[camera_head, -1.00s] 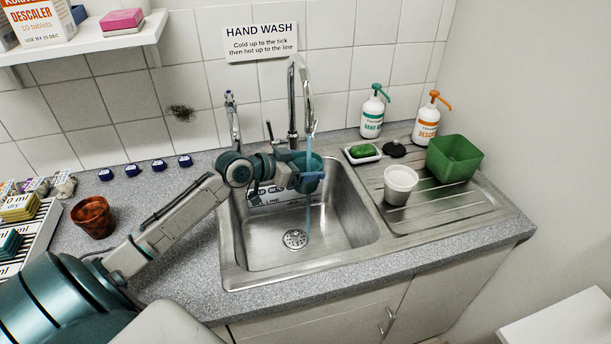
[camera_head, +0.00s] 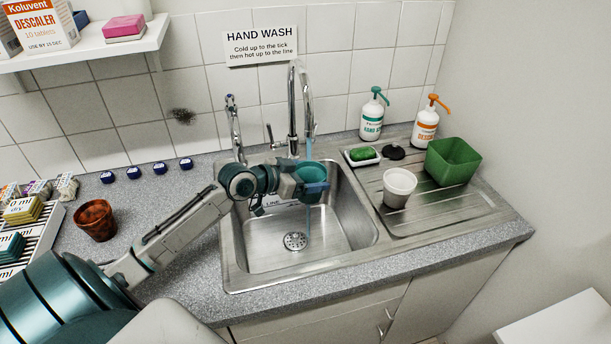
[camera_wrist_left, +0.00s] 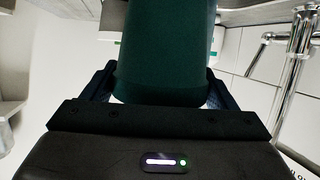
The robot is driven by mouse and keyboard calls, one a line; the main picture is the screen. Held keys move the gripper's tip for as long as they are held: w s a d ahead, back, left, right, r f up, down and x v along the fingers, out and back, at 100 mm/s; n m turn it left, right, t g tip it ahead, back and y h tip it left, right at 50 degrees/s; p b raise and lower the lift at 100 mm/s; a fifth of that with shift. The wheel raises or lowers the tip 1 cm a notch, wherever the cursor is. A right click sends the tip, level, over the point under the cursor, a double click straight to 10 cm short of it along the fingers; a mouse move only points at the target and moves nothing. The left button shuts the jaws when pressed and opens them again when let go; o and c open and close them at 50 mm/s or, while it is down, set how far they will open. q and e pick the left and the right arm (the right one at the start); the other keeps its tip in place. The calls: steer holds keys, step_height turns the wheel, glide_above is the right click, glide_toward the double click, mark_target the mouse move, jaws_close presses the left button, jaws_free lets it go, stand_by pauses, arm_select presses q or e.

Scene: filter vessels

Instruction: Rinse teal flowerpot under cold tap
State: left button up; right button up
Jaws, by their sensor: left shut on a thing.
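The teal flowerpot (camera_head: 309,172) is over the sink (camera_head: 262,250), under the spout of the tall chrome tap (camera_head: 292,110). A bluish water stream (camera_head: 309,146) falls from the spout to the pot, and a thin stream shows below it. My left gripper (camera_head: 303,186) is shut on the pot from the left. In the left wrist view, the pot's dark teal wall (camera_wrist_left: 165,50) fills the space between the fingers (camera_wrist_left: 162,88); the pot's inside is hidden there. The tap (camera_wrist_left: 290,65) stands at right in that view. My right gripper is out of view.
A slimmer chrome fitting (camera_head: 234,128) stands left of the tap. The drainer (camera_head: 440,213) right of the basin holds a white pot (camera_head: 398,188), a green tub (camera_head: 453,162) and a soap dish (camera_head: 361,161). A brown pot (camera_head: 95,221) stands on the counter at left.

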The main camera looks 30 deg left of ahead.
arm_select(q)
steer(key=s+d+p, duration=0.1)
steer(key=s+p, duration=0.1)
steer(key=s, duration=0.1)
steer(key=s+d, duration=0.1)
steer(key=shift+s+d+p, duration=0.35)
steer(key=shift+s+p, duration=0.05)
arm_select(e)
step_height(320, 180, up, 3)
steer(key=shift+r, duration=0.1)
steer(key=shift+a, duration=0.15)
arm_select(q)
steer(key=shift+r, duration=0.1)
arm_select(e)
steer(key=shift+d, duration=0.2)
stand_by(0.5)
arm_select(q)
steer(key=s+d+r+p, duration=0.2)
steer(key=s+r+p, duration=0.2)
steer(key=p, duration=0.2)
steer(key=shift+s+d, duration=0.2)
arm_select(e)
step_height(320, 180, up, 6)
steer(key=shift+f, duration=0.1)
arm_select(q)
steer(key=shift+f, duration=0.1)
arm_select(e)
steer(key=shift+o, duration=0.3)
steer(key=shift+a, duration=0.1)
